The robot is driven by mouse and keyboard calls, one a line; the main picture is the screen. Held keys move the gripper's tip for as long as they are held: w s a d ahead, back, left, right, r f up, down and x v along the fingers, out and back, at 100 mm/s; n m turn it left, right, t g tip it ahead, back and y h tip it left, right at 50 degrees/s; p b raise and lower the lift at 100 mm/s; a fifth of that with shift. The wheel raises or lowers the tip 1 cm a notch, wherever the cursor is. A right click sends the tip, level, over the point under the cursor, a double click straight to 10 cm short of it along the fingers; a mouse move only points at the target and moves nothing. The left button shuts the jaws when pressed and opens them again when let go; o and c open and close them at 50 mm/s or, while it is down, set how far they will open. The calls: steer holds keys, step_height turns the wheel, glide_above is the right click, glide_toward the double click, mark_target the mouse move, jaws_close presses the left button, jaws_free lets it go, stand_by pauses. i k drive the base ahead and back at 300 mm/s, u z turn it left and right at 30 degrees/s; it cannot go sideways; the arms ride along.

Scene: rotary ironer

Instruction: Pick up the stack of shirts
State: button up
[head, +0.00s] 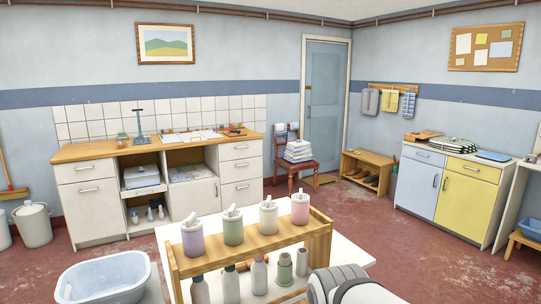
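A stack of white folded cloth (298,152), which looks like shirts, sits on the seat of a red-brown wooden chair (297,170) by the far wall, left of the blue door. I cannot tell from here which of the two is the stack of shirts. My gripper is not in view. A rounded white and grey part at the bottom edge looks like my own arm, and its end does not show.
A white table (345,262) with a wooden rack (250,243) of pastel cups and bottles stands close in front. A blue tub (103,277) is at lower left. A low shoe bench (370,170) stands right of the door. Red floor (390,235) is open beyond the table.

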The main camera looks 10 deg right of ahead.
mark_target(300, 150)
steer(key=z, duration=0.3)
steer(key=k, duration=1.1)
steer(key=z, duration=0.85)
steer(key=i, duration=1.75)
steer(key=z, duration=0.2)
steer(key=i, duration=3.65)
steer(key=u, duration=0.35)
steer(key=i, duration=2.05)
steer(key=u, duration=0.45)
steer(key=i, duration=1.8)
steer(key=u, duration=0.9)
steer(key=i, duration=1.6)
steer(key=u, duration=0.4)
